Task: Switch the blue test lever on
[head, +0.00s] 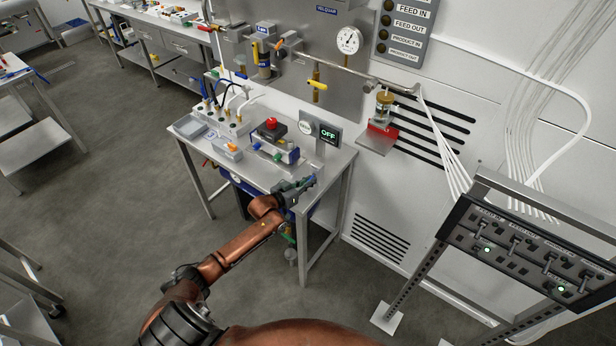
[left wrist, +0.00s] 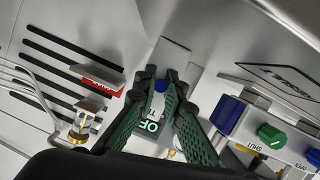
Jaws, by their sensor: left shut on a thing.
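My left gripper (head: 305,184) reaches in from the left and is at the front right edge of the small steel table. A display panel (head: 328,134) stands at the back of the table and reads OFF in green. Part of this lit text also shows behind the fingers in the left wrist view (left wrist: 152,127). My right gripper is not in view.
The small steel table (head: 334,166) carries a box with a red button (head: 271,123), a grey tray (head: 188,126) and a valve block with blue and green knobs (head: 280,152). A switch panel (head: 525,250) on a frame stands at the right.

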